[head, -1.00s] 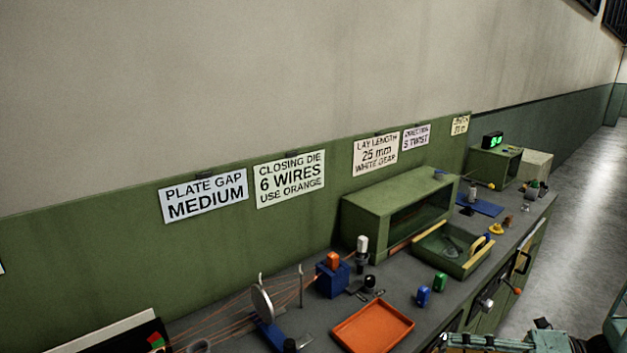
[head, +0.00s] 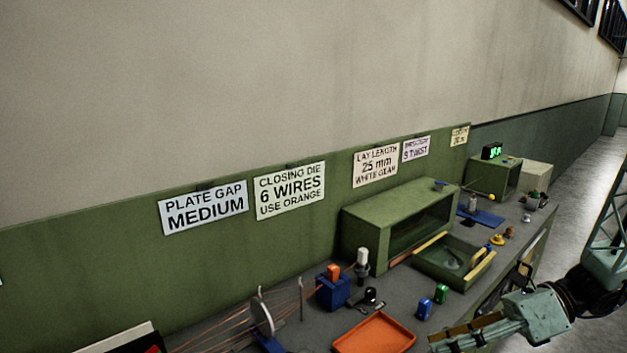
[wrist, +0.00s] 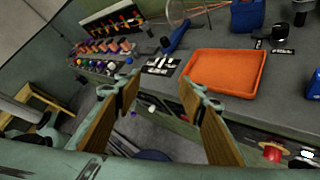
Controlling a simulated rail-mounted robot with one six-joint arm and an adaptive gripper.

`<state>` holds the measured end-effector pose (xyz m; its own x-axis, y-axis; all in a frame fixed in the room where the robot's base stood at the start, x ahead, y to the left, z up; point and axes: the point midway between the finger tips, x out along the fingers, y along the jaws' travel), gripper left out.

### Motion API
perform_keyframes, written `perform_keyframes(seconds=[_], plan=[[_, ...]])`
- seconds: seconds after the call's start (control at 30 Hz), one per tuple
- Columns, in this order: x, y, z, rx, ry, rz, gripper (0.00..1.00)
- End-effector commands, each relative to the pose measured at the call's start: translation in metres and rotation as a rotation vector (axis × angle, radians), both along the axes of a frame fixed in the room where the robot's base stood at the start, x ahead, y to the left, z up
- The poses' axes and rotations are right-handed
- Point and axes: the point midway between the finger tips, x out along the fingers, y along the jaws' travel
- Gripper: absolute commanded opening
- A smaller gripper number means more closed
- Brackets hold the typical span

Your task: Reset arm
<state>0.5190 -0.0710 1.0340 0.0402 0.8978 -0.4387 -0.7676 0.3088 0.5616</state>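My gripper (wrist: 160,90) shows in the wrist view with its two wood-padded fingers spread apart and nothing between them. It is in front of the bench edge. In the head view my gripper (head: 462,333) is at the bottom right, off the front of the bench, with my pale green arm behind it. An orange tray (head: 374,334) lies on the bench to its left and also shows in the wrist view (wrist: 225,73). The gripper appears clear of the tray.
A blue block with an orange top (head: 333,290) stands behind the tray. Blue (head: 424,309) and green (head: 441,293) pieces stand to its right. A green open-fronted box (head: 398,215) is against the wall, with an open drawer (head: 453,262) before it. Floor is clear at far right.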

Motion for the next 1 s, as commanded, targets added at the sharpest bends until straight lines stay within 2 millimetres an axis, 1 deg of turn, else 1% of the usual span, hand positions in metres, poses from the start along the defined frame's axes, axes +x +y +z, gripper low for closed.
perform_keyframes(seconds=[0.1, 0.43, 1.0], plan=[[-0.008, 0.010, 0.013, -0.038, -0.047, 0.060, 0.37], [-0.029, 0.031, 0.044, -0.137, -0.176, 0.221, 0.37], [-0.071, 0.060, 0.089, -0.298, -0.400, 0.506, 0.37]])
